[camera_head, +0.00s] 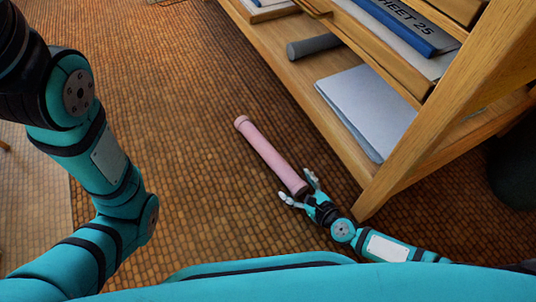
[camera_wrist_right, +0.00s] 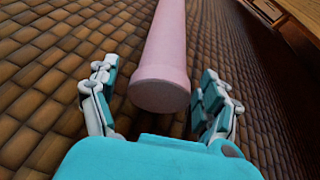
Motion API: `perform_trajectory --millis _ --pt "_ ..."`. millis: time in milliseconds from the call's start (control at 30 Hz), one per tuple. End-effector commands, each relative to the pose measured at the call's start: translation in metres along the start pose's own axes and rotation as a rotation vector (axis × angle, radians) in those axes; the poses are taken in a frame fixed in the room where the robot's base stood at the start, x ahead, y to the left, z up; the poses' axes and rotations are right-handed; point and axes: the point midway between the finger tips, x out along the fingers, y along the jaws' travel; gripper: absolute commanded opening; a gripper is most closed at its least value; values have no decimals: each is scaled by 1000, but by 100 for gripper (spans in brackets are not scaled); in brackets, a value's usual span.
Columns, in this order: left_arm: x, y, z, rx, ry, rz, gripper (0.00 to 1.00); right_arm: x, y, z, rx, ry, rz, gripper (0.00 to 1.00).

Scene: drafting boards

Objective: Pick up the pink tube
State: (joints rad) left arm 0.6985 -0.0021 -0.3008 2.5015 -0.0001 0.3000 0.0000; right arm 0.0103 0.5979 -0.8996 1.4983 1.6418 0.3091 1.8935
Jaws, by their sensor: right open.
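The pink tube (camera_head: 267,153) is long and capped, and appears to lie on the brown tiled floor beside the wooden shelf unit. In the right wrist view the tube (camera_wrist_right: 167,50) runs away from me, its near round end between the open fingers. My right gripper (camera_head: 299,190) is open at the tube's near end, one finger to each side. The right gripper's fingers (camera_wrist_right: 162,100) show a gap to the tube on both sides. My left arm comes in at the left of the head view, but its gripper is not visible.
The wooden shelf unit (camera_head: 372,196) stands close to the right of the tube and right gripper. Its low shelf holds a grey laptop-like slab (camera_head: 367,108) and a dark grey roll (camera_head: 313,46). A blue binder (camera_head: 405,27) lies higher up. Floor left of the tube is clear.

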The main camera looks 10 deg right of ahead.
Motion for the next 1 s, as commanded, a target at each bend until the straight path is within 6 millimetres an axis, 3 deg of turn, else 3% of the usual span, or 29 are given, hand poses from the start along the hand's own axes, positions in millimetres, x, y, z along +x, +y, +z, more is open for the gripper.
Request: perform_trajectory --millis 267,733,1000 --pt "-1 0 0 0 -1 0 69 3 0 0 0 1 -1 81" --pt "-1 0 0 1 -1 1 69 3 0 0 0 0 -1 19" --pt "-1 0 1 2 -1 4 69 3 -1 1 0 0 -1 17"
